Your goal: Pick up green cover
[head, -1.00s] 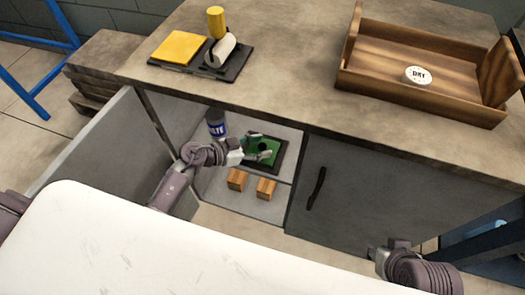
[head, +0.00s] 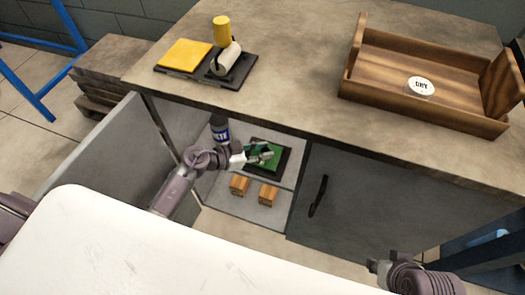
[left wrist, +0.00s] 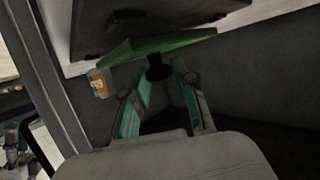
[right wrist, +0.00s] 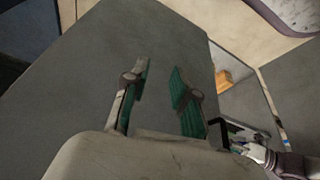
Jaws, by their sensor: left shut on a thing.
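The green cover (head: 264,163) is a flat green plate with a dark knob. It is in the open cabinet, over a black tray (head: 285,160) on the upper shelf. In the left wrist view the cover (left wrist: 155,48) shows edge-on, with its knob (left wrist: 158,70) between my fingers. My left gripper (head: 262,154) reaches into the cabinet and is shut on the knob; in the head view it hides part of the cover. I cannot tell whether the cover touches the tray. My right gripper (right wrist: 160,80) is open and empty, in front of the closed grey door (right wrist: 165,40).
A labelled bottle (head: 220,130) stands left of the tray. Two wooden blocks (head: 239,185) (head: 268,194) sit below. The open door (head: 95,150) flanks my left arm. On the worktop are a wooden DRY tray (head: 420,62) and a black stand with yellow items (head: 245,72).

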